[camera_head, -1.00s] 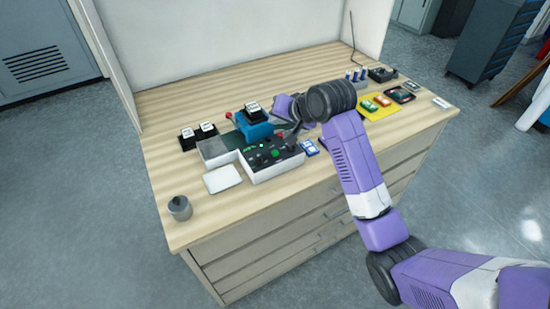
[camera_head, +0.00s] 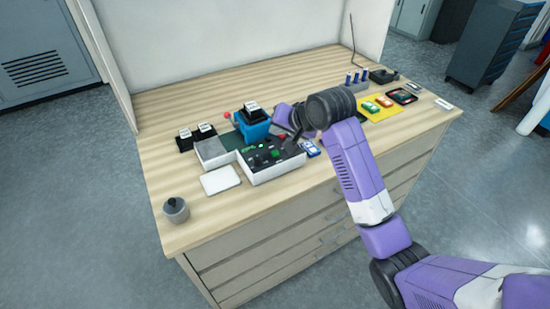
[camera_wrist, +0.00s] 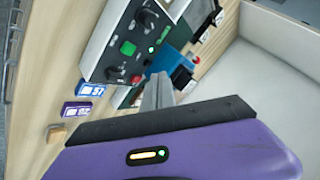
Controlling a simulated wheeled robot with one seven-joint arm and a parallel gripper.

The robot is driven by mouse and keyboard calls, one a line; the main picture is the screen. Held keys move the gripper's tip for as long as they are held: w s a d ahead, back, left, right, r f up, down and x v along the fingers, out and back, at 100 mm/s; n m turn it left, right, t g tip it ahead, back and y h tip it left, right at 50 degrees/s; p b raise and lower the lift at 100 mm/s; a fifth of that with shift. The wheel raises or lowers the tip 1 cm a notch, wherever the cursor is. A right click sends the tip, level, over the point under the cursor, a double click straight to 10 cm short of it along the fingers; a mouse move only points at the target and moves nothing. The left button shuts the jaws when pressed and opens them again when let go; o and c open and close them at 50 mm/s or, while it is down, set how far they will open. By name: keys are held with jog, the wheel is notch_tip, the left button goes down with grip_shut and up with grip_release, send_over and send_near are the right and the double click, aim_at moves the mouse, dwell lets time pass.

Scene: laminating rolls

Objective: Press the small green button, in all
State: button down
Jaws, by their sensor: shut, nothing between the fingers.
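A control box (camera_head: 272,168) with a white body and a dark top panel stands near the table's front edge. Green spots also show on the panel in the head view, too small to tell apart. My gripper (camera_wrist: 155,92) is shut and empty, its fingers beside the box's edge in the wrist view. In the head view my gripper (camera_head: 297,135) is by the box's right back corner, partly hidden by my wrist.
A blue device (camera_head: 253,130) stands behind the box. A white pad (camera_head: 220,180) and a grey cup (camera_head: 176,211) lie left of it, blue-labelled blocks (camera_head: 310,149) right of it. A yellow mat (camera_head: 378,112) is further right.

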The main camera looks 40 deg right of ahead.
aim_at(277, 154)
notch_tip(277, 154, down, 4)
jog(key=b, duration=0.2)
jog(key=shift+r+b, duration=0.15)
jog(key=shift+b, duration=0.2)
jog(key=shift+f+b, duration=0.3)
jog(key=shift+f, duration=0.6)
jog(key=shift+f, duration=0.1)
dwell(0.8)
jog(key=shift+f, duration=0.3)
